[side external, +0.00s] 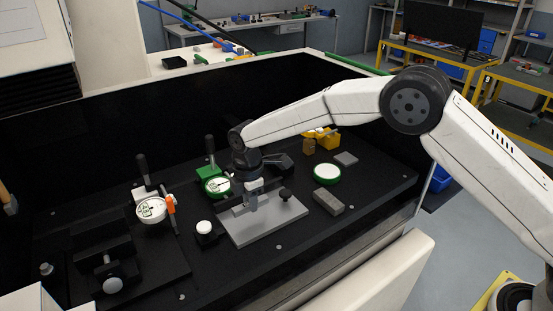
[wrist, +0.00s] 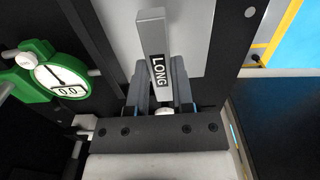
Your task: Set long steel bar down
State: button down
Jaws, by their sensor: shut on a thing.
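The long steel bar (wrist: 152,45) is a pale grey bar marked "LONG" in the wrist view. My gripper (wrist: 161,92) is shut on it, with a dark finger on each side of its lettered end. In the side view my gripper (side external: 250,190) points down over a light grey plate (side external: 268,222). The bar is hard to make out there, so I cannot tell whether it touches the plate.
A green dial gauge (side external: 217,186) stands just left of my gripper. A white button (side external: 204,228) is left of the plate. A grey block (side external: 328,202) and a green-rimmed white disc (side external: 327,173) are to the right. The front right of the black bench is clear.

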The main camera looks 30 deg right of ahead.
jog(key=shift+w+f, duration=0.1)
jog(key=shift+f, duration=1.5)
jog(key=shift+f, duration=0.15)
jog(key=shift+c, duration=2.4)
grip_release()
notch_tip(320, 180, up, 12)
jog(key=shift+r, duration=0.15)
jog(key=shift+d, duration=0.1)
